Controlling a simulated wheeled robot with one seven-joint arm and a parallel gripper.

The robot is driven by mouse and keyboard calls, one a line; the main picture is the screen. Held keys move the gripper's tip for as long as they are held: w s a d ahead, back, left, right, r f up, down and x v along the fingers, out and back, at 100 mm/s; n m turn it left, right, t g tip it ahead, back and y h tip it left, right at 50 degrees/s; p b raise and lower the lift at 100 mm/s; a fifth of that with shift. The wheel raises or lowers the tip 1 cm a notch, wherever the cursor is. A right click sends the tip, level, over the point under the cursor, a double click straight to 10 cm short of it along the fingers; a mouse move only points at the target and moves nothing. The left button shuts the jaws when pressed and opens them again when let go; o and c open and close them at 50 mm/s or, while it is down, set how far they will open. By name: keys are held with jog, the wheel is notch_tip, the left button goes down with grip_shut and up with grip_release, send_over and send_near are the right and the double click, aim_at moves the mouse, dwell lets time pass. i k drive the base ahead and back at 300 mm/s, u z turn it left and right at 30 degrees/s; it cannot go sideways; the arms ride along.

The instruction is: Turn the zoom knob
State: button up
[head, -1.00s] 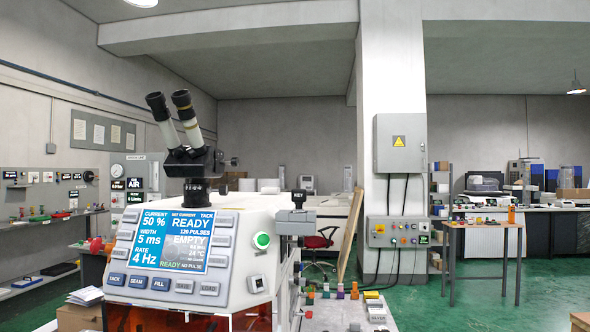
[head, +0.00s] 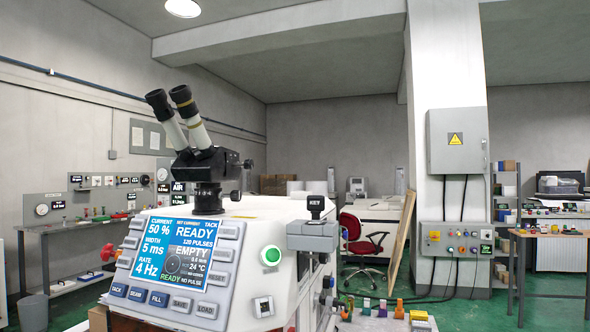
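A binocular microscope (head: 205,165) with two white eyepiece tubes and black eyecups stands on top of the white machine (head: 265,213). A small dark knob (head: 248,163) sticks out from the right of its head, and another small dark knob (head: 235,195) sits lower, beside its column. No label shows which of them is the zoom knob. My gripper is not in view.
The machine's front has a blue screen (head: 187,249) reading READY, grey buttons and a green round button (head: 270,255). A grey box with a KEY tag (head: 315,228) juts out at its right. A red chair (head: 362,240) and a pillar (head: 450,60) stand behind.

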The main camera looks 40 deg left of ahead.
aim_at(248, 163)
jog(key=k, duration=1.85)
jog(key=u, duration=0.9)
jog(key=i, duration=1)
jog(key=z, duration=0.05)
